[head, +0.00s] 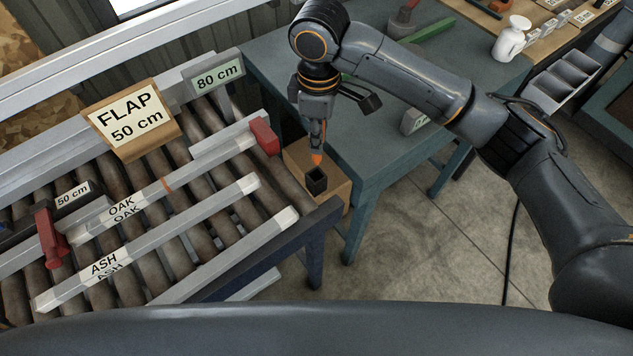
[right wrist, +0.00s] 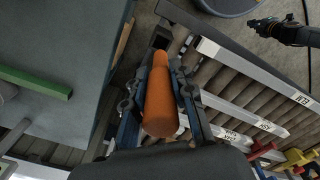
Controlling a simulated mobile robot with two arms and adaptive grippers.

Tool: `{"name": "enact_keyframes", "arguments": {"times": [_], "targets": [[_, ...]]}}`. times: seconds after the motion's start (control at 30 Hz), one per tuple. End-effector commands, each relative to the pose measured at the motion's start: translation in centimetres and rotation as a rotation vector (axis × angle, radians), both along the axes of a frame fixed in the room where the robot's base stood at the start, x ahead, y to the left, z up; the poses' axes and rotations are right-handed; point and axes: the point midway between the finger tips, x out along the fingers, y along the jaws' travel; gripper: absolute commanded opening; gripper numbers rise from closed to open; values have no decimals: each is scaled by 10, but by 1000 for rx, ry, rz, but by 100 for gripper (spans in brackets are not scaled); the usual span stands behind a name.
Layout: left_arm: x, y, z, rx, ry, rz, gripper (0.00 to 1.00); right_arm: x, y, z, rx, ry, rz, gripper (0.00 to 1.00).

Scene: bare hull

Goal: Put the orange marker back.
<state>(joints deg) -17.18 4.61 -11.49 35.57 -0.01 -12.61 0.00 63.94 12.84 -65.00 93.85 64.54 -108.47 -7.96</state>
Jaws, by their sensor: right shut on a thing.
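The orange marker (head: 316,159) points down from my right gripper (head: 316,145), which is shut on it. In the right wrist view the orange marker (right wrist: 160,100) lies between the two fingers of the right gripper (right wrist: 162,90). Its far end is close to a small dark square holder (right wrist: 161,41). In the head view this holder (head: 315,181) stands open at the top, just below the marker's tip. The marker looks to be above the holder; I cannot tell whether they touch. My left gripper (right wrist: 262,26) seems to show at the upper right of the wrist view, too small to read.
A brown box (head: 334,193) is beside the holder, between the roller conveyor (head: 190,215) and the blue-grey table (head: 380,150). Labelled rails (head: 150,245) and a red clamp (head: 265,137) lie on the rollers. A sign (head: 130,118) reads FLAP 50 cm.

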Motion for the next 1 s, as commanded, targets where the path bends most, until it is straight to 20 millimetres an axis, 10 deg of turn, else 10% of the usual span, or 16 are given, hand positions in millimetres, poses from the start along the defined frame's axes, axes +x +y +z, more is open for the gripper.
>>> {"name": "enact_keyframes", "arguments": {"times": [0.7,1.0], "targets": [[-2,2,20,2,4,0,0,0,3,-96,-3,4,35,0],[-2,0,20,-1,2,1,0,0,4,-100,-2,1,35,0]]}}
